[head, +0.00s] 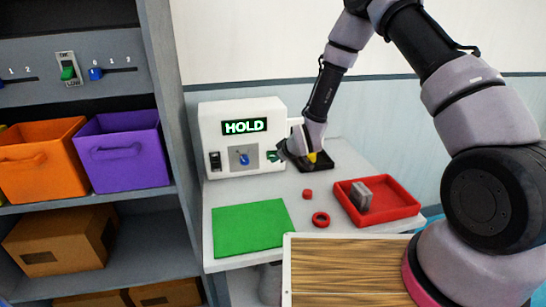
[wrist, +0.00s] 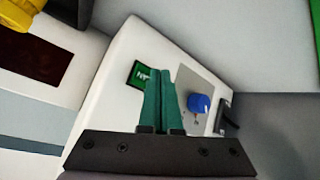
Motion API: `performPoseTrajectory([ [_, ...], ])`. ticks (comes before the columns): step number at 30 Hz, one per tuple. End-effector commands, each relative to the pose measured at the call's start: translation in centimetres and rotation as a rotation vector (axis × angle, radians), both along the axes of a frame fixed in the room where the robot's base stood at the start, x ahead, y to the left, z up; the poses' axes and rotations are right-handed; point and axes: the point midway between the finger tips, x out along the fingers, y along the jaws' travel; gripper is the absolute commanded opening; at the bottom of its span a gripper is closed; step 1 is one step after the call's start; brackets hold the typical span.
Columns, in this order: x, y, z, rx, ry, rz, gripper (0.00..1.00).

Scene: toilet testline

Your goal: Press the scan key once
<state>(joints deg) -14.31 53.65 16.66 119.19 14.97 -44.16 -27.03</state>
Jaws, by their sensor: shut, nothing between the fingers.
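A white machine (head: 215,128) with a lit HOLD display (head: 244,126) stands at the back of the table. A green square with white letters (wrist: 139,74) sits on its front in the wrist view, partly covered by my fingers. I cannot read the letters fully, nor tell whether it is the scan key. My gripper (wrist: 160,58) has its green fingers shut together and empty, in front of the machine's face. In the head view the gripper is at the machine's right side; contact cannot be told. A blue knob (wrist: 199,103) on a grey plate is to the fingers' right.
A black device with a yellow part (head: 312,157) stands right of the machine. A red tray (head: 400,211) holds a grey block. A red ring (head: 321,219), a small red piece (head: 307,193) and a green mat (head: 240,243) lie nearer. A shelf (head: 165,90) stands left.

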Motion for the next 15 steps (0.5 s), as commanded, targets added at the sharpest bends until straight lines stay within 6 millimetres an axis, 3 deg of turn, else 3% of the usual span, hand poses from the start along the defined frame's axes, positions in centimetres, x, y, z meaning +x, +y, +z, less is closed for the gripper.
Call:
performPoseTrajectory([
  [5,-0.4,-0.1,0.0,0.0,0.001,0.0,0.0],
  [15,-3.6,-1.0,0.0,-0.001,0.002,0.002,0.0],
])
